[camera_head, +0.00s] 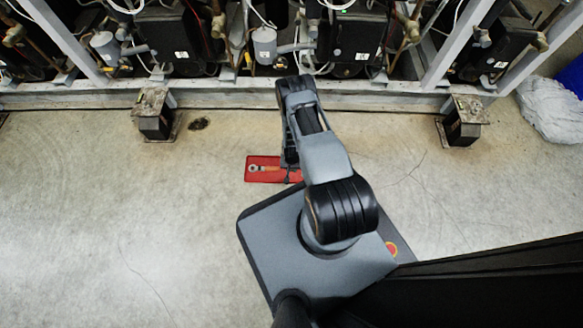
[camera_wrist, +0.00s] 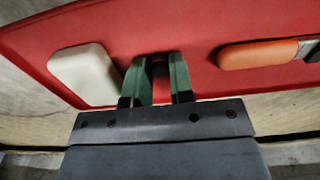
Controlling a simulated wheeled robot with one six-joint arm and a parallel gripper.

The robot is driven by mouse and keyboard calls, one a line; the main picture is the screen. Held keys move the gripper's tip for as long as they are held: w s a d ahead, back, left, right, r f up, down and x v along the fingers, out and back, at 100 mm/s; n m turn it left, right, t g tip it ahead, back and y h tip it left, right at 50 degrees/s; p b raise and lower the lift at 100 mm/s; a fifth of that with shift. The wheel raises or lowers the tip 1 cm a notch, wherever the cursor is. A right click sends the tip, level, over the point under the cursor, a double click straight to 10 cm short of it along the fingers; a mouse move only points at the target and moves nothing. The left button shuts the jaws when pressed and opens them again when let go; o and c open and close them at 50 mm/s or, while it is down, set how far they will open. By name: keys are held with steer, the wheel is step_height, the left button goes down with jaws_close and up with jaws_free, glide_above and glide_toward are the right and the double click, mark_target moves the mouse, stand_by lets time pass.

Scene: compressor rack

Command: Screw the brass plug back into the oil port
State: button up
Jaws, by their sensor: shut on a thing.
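My gripper (camera_wrist: 160,65) has its green fingers close together over a red tray (camera_wrist: 205,28) in the wrist view. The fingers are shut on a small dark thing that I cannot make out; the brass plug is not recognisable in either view. A cream block (camera_wrist: 84,73) lies left of the fingers, and an orange-handled tool (camera_wrist: 258,54) lies to their right, both apart from them. In the head view the red tray (camera_head: 262,180) is on the floor, with a ratchet-like tool (camera_head: 264,168) on it; my arm hides the gripper. I cannot pick out the oil port.
Black compressors (camera_head: 356,45) and a grey cylinder (camera_head: 265,45) stand among pipes and cables behind the rack's low rail (camera_head: 225,98). Rack feet stand at left (camera_head: 155,115) and right (camera_head: 463,120). A whitish bag (camera_head: 550,108) lies far right. Floor around the tray is clear.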

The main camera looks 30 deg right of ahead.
steer(key=shift+r+p, duration=2.45)
steer(key=shift+r, duration=0.6)
steer(key=shift+s+a, duration=0.1)
steer(key=shift+s, duration=0.15)
steer(key=shift+s, duration=0.1)
